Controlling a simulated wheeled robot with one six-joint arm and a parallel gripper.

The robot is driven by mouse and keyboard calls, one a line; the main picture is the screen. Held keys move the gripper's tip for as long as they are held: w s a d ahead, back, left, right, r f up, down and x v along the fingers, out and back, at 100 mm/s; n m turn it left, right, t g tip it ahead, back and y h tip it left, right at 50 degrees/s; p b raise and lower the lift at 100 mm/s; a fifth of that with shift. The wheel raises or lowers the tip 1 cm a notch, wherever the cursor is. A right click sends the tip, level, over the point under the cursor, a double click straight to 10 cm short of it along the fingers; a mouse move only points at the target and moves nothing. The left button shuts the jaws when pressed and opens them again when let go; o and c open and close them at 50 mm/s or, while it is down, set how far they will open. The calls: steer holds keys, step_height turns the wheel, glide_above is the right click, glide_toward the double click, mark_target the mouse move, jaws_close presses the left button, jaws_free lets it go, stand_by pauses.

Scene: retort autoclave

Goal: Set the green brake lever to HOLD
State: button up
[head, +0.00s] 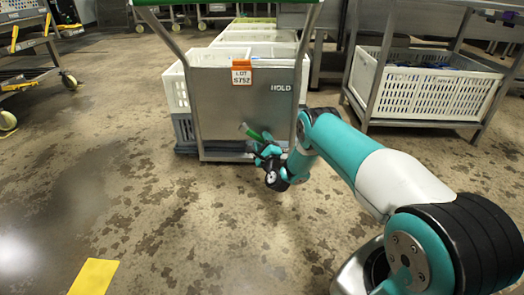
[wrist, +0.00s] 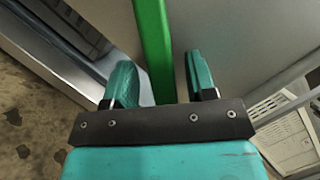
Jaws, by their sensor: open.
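The green brake lever (head: 251,132) sits low on the front of a steel cart panel (head: 215,105), below and left of the printed word HOLD (head: 282,87). In the head view it slants, its upper end to the left; its lower part is hidden by my gripper. In the wrist view the green lever (wrist: 154,45) runs down between the two teal fingers of my gripper (wrist: 160,80). My gripper is open, with a finger on each side of the lever. My gripper also shows in the head view (head: 266,150).
An orange and white lot tag (head: 241,73) hangs on the cart panel. White crates (head: 176,88) stand behind it. A steel table (head: 365,85) with a white crate (head: 435,92) is at right. A yellow floor mark (head: 94,277) lies at front left. The floor in front is clear.

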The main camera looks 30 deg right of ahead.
steer(key=shift+w+d+r+b, duration=0.15)
steer(key=shift+w+b, duration=0.1)
steer(key=shift+b, duration=0.55)
jaws_close()
steer(key=shift+r, duration=0.1)
steer(key=shift+d+r+p, duration=0.1)
steer(key=shift+r+p, duration=0.05)
steer(key=shift+p, duration=0.35)
